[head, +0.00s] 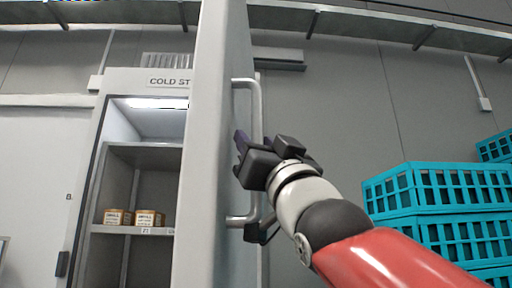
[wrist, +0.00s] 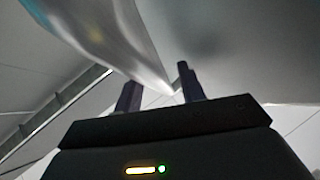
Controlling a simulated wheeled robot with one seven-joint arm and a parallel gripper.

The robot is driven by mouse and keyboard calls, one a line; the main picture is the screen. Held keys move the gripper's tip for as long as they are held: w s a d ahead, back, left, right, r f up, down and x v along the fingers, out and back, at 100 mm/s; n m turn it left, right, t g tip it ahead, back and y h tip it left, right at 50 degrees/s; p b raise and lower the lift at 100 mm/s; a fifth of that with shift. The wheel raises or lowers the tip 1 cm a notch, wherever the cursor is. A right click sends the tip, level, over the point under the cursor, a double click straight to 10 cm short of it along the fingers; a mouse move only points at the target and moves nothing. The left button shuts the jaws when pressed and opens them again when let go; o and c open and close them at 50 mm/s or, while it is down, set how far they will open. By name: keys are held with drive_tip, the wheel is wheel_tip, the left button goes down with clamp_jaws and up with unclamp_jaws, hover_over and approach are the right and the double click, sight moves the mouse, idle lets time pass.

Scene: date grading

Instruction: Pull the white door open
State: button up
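The white door (head: 212,150) stands swung out from the cold store cabinet and is seen nearly edge-on in the head view. Its pale metal handle (head: 256,100) is a vertical bar on the door's right face. My gripper (head: 241,142) is at the handle's middle, and its dark body hides part of the bar. In the wrist view my gripper (wrist: 158,88) has its two dark fingers apart. A shiny pale bar, seemingly the handle (wrist: 135,40), runs from the upper left towards the gap. I see no clear clamping contact.
The open cold store cabinet (head: 103,150) shows shelves with small labelled boxes (head: 148,218) left of the door. Stacked turquoise crates (head: 440,215) stand at the right. A grey wall (head: 340,100) lies behind the arm.

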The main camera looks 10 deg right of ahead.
drive_tip(key=b+v, duration=0.2)
drive_tip(key=v, duration=0.5)
drive_tip(key=shift+s+f+b, duration=0.25)
drive_tip(key=shift+f+b, duration=0.05)
drive_tip(key=shift+b, duration=0.05)
drive_tip(key=shift+d, duration=0.1)
